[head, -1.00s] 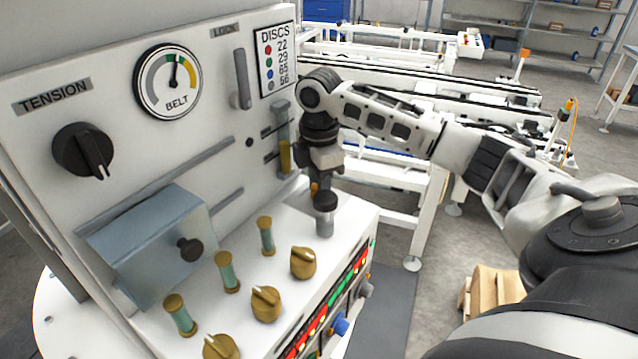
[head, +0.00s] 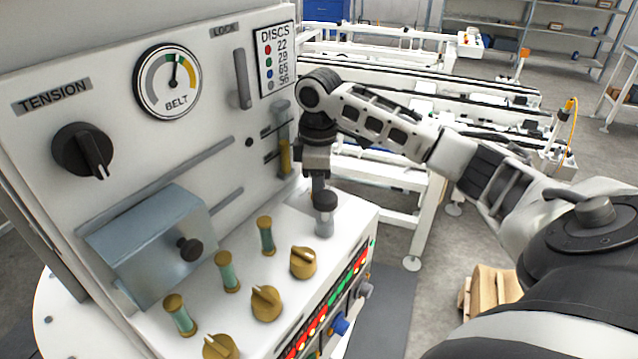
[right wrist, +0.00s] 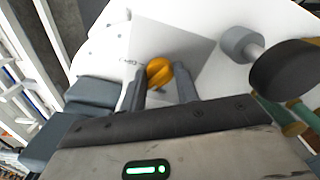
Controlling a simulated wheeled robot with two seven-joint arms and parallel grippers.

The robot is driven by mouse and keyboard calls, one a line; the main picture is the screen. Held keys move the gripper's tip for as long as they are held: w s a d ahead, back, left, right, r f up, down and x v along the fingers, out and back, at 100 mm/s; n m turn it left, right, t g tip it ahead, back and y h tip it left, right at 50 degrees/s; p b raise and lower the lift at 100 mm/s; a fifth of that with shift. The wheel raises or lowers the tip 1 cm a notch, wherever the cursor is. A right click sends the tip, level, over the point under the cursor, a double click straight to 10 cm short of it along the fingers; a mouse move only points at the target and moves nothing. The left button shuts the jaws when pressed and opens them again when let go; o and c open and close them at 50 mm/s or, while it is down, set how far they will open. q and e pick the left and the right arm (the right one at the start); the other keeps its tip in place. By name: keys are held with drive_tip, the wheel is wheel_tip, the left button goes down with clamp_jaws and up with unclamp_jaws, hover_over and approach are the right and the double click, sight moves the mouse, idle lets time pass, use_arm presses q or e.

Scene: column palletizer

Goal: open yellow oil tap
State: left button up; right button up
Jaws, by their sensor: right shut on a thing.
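The yellow oil tap (right wrist: 159,72) is a rounded yellow-orange handle on a light grey plate with small lettering beside it. My right gripper (right wrist: 162,88) has its two dark fingers closed around the handle, one on each side. In the head view the right gripper (head: 318,190) points down at the far end of the console's ledge, and it hides the tap there. The lettering is too small to read surely, so I cannot tell how far the tap is turned. My left gripper is not in view.
A grey post with a dark knob (head: 325,210) stands close to my right gripper. Brass knobs (head: 303,262) and green glass cylinders (head: 266,236) line the ledge. The upright panel (head: 215,95) with its belt gauge (head: 168,82) rises behind. White conveyors (head: 400,70) stand beyond.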

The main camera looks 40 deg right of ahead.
drive_tip(key=m, duration=0.6)
drive_tip(key=shift+m, duration=0.3)
drive_tip(key=m, duration=0.5)
drive_tip(key=shift+r+m, duration=0.1)
drive_tip(key=shift+m, duration=0.2)
drive_tip(key=o, duration=1)
drive_tip(key=shift+c, duration=0.2)
wheel_tip(320, 180, up, 16)
idle(0.4)
